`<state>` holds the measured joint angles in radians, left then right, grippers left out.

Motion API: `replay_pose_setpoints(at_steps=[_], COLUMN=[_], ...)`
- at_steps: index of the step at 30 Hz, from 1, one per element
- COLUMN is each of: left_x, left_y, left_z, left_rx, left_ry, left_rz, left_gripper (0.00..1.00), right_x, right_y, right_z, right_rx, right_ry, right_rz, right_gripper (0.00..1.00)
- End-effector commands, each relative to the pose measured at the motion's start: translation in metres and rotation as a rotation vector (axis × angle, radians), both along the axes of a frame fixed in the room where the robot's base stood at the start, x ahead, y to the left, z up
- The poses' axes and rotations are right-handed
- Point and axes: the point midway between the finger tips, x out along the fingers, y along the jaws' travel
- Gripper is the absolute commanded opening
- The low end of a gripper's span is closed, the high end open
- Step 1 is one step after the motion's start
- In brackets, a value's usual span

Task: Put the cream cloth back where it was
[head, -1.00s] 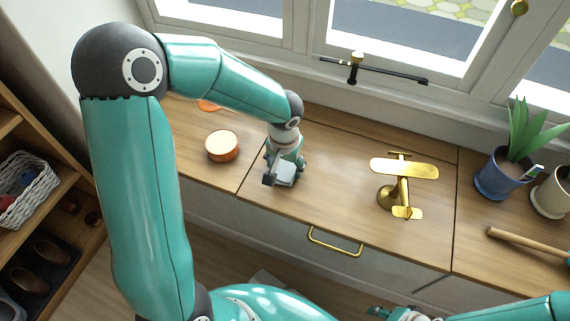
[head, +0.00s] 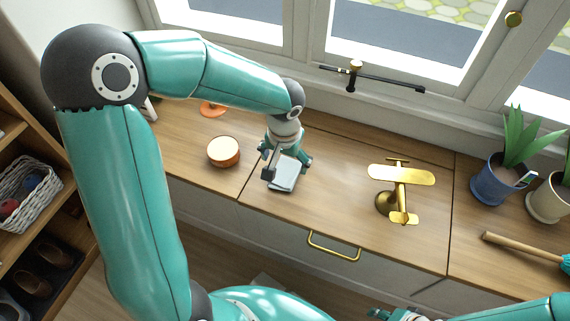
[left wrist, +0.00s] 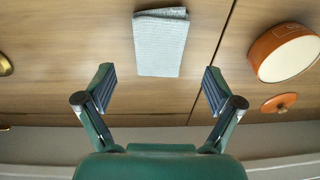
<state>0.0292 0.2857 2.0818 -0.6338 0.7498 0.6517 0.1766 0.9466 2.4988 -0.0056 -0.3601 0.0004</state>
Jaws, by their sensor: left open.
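A folded cloth (head: 285,174), pale grey in the pictures rather than clearly cream, lies flat on the wooden counter. It also shows at the top middle of the left wrist view (left wrist: 160,43). My left gripper (head: 287,163) is just over and behind the cloth in the head view. In the left wrist view its two fingers (left wrist: 158,72) are spread wide with nothing between them, and the cloth lies beyond the fingertips, apart from them. My right gripper (head: 388,315) shows only in part at the bottom edge of the head view; its jaws are unclear.
An orange pot (head: 223,151) stands left of the cloth, with an orange lid (head: 212,109) behind it. A gold model plane (head: 401,176) stands to the right. A blue plant pot (head: 492,182) and a wooden handle (head: 520,245) are farther right. Bare counter lies between cloth and plane.

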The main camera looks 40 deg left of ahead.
Motion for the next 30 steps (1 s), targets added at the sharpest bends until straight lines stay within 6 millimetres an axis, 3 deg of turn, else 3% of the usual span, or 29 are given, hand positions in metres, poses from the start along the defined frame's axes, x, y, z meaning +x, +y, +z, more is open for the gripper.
replay_pose_setpoints(at_steps=[1, 3, 10, 30], left_x=[0.000, -0.002, -0.006, -0.007], left_y=[-0.001, -0.002, -0.004, -0.005], left_z=[0.016, 0.030, 0.060, 0.065], left_rx=[0.000, 0.000, -0.001, 0.000], left_ry=[-0.005, -0.004, -0.002, 0.001], left_rz=[-0.001, 0.001, 0.001, 0.000], left_gripper=[0.92, 0.92, 0.92, 0.92], right_x=[0.000, 0.000, 0.000, 0.000], right_y=[0.000, 0.000, 0.000, 0.000], right_z=[0.008, 0.012, 0.021, 0.022], right_rx=[0.000, 0.000, 0.000, 0.000], right_ry=[0.000, 0.000, 0.000, 0.000], right_rz=[0.000, 0.000, 0.000, 0.000], right_gripper=[0.45, 0.45, 0.45, 0.45])
